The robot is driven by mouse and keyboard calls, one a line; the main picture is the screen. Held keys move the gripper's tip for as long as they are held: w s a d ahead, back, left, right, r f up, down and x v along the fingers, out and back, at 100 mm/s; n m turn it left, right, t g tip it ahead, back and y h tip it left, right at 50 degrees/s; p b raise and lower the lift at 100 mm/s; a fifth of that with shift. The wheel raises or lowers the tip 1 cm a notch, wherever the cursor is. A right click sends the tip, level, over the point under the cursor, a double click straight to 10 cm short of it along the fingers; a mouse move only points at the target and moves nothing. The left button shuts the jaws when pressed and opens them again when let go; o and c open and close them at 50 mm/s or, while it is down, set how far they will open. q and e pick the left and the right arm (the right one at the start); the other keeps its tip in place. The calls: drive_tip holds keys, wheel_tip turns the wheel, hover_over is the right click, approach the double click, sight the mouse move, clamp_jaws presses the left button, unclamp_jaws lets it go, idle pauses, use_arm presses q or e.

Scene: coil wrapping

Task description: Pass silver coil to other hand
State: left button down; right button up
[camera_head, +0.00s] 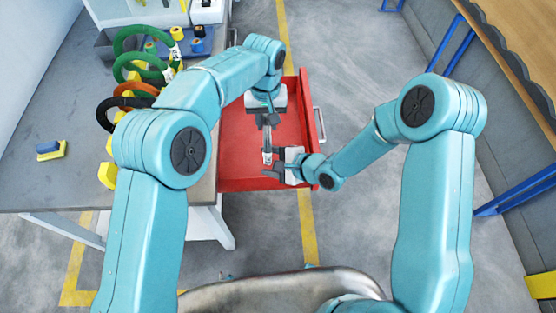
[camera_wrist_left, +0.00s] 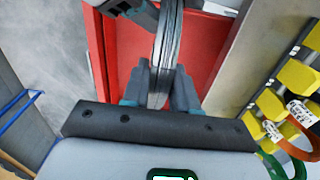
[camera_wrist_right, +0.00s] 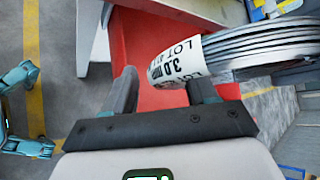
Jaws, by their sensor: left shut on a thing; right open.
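The silver coil (camera_head: 267,143) is seen nearly edge-on in the head view, hanging below my left gripper (camera_head: 268,118) over the red drawer. In the left wrist view the silver coil (camera_wrist_left: 169,40) stands upright between the closed left fingers (camera_wrist_left: 160,88). In the right wrist view the silver coil (camera_wrist_right: 265,45) fills the upper right, its white label (camera_wrist_right: 180,62) reading "3.0" and "LOT". My right gripper (camera_head: 278,166) is open beside the coil's lower part. Its fingers (camera_wrist_right: 163,90) are apart, and the label lies close to the right-hand finger; contact cannot be told.
The red drawer (camera_head: 235,160) is pulled out beneath both grippers. The grey workbench (camera_head: 60,185) at left bears green coils (camera_head: 130,38), an orange coil (camera_head: 135,90), a black coil (camera_head: 108,113) and yellow blocks (camera_head: 107,175). The floor right of the drawer is clear.

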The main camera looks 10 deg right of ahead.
use_arm(q)
drive_tip(key=shift+r, duration=0.1)
use_arm(e)
clamp_jaws()
use_arm(q)
drive_tip(key=c, duration=0.8)
unclamp_jaws()
